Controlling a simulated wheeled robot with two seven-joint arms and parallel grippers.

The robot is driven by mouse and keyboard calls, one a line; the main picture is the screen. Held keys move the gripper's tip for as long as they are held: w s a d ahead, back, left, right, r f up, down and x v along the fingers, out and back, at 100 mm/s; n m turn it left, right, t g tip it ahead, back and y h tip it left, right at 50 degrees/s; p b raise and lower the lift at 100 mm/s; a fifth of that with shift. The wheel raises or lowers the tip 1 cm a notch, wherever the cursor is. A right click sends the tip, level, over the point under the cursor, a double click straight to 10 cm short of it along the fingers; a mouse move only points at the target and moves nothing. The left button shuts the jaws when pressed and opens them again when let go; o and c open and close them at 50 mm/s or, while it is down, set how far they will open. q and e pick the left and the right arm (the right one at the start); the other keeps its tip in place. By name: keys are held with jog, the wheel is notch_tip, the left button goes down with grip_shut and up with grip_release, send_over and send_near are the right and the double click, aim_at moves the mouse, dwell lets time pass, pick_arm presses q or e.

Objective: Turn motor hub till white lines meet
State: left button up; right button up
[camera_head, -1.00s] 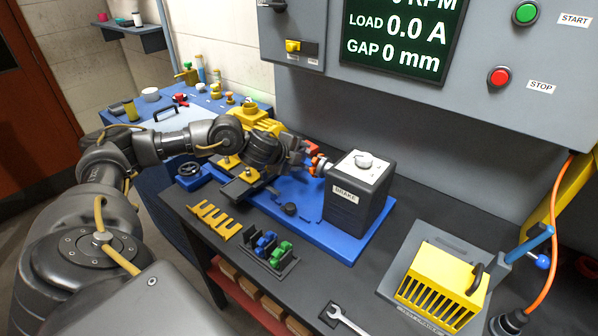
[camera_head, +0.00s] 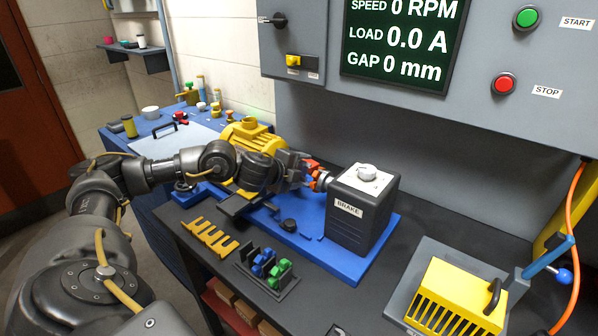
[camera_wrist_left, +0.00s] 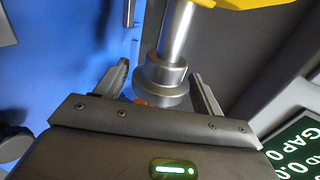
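The yellow motor (camera_head: 247,138) sits on a blue base plate (camera_head: 330,262), partly behind my left arm. Its silver hub (camera_wrist_left: 163,82) sits on a steel shaft (camera_wrist_left: 182,32) in the left wrist view. My left gripper (camera_head: 300,170) reaches in at the motor's shaft end. In the wrist view the fingers of this gripper (camera_wrist_left: 160,88) stand on either side of the hub, with a gap visible at the left finger. An orange-red coupling part (camera_head: 314,170) shows between the gripper and the dark brake box (camera_head: 362,212). I cannot make out any white lines. My right gripper is out of view.
A yellow toothed bracket (camera_head: 210,238) and a holder with blue and green clamps (camera_head: 265,268) lie in front of the base plate. A yellow slotted guard (camera_head: 455,300) stands at right. The panel screen (camera_head: 402,40) reads 0 RPM, 0.0 A, 0 mm.

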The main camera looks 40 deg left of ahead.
pick_arm(q)
jog(key=shift+o, duration=0.7)
jog(key=v, duration=1.1)
jog(key=shift+w, duration=0.1)
